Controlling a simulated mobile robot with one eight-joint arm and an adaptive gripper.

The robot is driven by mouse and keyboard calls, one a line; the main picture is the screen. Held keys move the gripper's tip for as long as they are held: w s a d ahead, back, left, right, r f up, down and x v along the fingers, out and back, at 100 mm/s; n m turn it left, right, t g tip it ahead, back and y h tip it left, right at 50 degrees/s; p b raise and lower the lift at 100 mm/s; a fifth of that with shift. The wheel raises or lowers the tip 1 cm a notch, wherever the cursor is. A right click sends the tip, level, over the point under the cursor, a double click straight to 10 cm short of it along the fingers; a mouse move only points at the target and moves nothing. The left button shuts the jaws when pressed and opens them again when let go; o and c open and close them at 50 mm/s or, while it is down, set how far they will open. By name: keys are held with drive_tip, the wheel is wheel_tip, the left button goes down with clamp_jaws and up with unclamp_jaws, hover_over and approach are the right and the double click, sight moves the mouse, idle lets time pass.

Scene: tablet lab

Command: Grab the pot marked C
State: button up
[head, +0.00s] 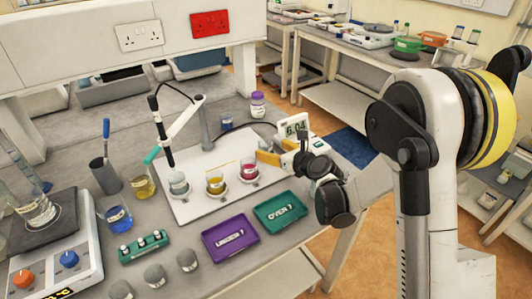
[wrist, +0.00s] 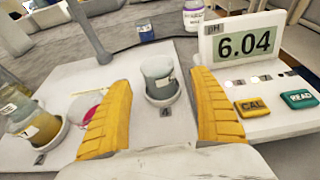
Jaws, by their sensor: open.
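No mark C is legible in either view, so I cannot tell which vessel bears it. My gripper (head: 268,157) is over the right end of the white plate (head: 190,205) in the head view. In the wrist view its yellow fingers (wrist: 162,78) are open and empty. Between and beyond them a clear beaker with grey-green contents (wrist: 160,80) stands at the place marked 4. Contact is not visible. On the same plate are a pink beaker (head: 249,170), a yellow beaker (head: 215,183) and a pale grey beaker (head: 179,184). Small grey-topped pots (head: 155,275) stand at the front edge.
A pH meter reading 6.04 (wrist: 245,45) stands right of my gripper. A jointed probe arm (head: 180,125) rises behind the beakers. A purple tray (head: 229,235) and green tray (head: 280,211) lie in front. A purple-capped bottle (head: 257,105) and blue pot (head: 226,122) stand behind.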

sight(270, 147)
drive_tip(key=b+x, duration=0.1)
drive_tip(key=x, duration=0.3)
drive_tip(key=shift+w+a, duration=0.25)
drive_tip(key=shift+a, duration=0.05)
drive_tip(key=shift+r, duration=0.1)
drive_tip(key=c, duration=1.4)
drive_tip(key=shift+r, duration=0.1)
